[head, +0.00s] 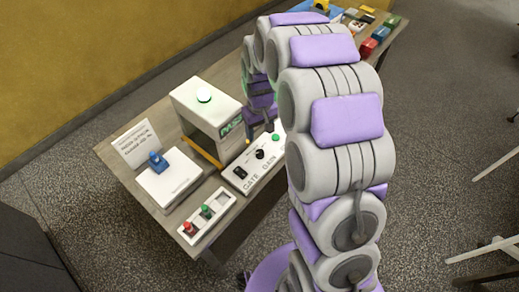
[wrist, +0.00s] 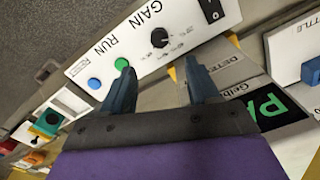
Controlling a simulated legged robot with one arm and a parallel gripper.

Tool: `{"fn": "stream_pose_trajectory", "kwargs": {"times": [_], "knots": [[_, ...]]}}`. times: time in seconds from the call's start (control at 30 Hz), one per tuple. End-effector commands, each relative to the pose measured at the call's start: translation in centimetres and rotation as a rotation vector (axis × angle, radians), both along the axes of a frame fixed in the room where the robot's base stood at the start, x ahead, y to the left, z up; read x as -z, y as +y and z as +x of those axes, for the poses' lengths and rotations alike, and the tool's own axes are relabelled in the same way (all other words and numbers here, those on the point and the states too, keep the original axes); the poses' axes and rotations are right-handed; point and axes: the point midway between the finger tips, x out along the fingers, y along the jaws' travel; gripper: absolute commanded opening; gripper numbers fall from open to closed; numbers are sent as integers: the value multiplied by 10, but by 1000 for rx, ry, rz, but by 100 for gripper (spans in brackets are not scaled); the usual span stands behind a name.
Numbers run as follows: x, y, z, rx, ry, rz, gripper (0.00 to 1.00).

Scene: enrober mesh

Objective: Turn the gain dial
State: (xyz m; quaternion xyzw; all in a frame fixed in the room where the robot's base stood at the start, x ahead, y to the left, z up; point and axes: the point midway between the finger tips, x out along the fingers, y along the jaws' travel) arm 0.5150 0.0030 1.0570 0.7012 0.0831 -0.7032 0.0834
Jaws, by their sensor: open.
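The gain dial (wrist: 160,38) is a small black knob on a white control panel (wrist: 135,38), beside the printed word GAIN. In the wrist view it lies just beyond my gripper (wrist: 160,68), roughly between the two dark fingertips. The fingers are apart with nothing between them. I cannot tell how far above the panel they are. In the head view the dial (head: 260,154) shows on the panel (head: 238,172) at the table's near edge. My gripper is partly hidden there by my arm, close behind the dial.
On the panel are a green RUN button (wrist: 121,63), a blue button (wrist: 94,83) and a black rocker switch (wrist: 210,10).

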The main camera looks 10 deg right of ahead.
Motion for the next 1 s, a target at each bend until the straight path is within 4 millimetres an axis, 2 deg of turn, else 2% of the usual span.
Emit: {"fn": "stream_pose_trajectory", "kwargs": {"times": [0.03,0.2,0.5,0.7,1.0], "knots": [[12,0,-1,0,4,0,60],[46,0,-1,1,5,0,60],[96,0,-1,1,3,-1,60],[108,0,-1,1,0,0,60],[110,0,0,0,-1,0,60]]}}
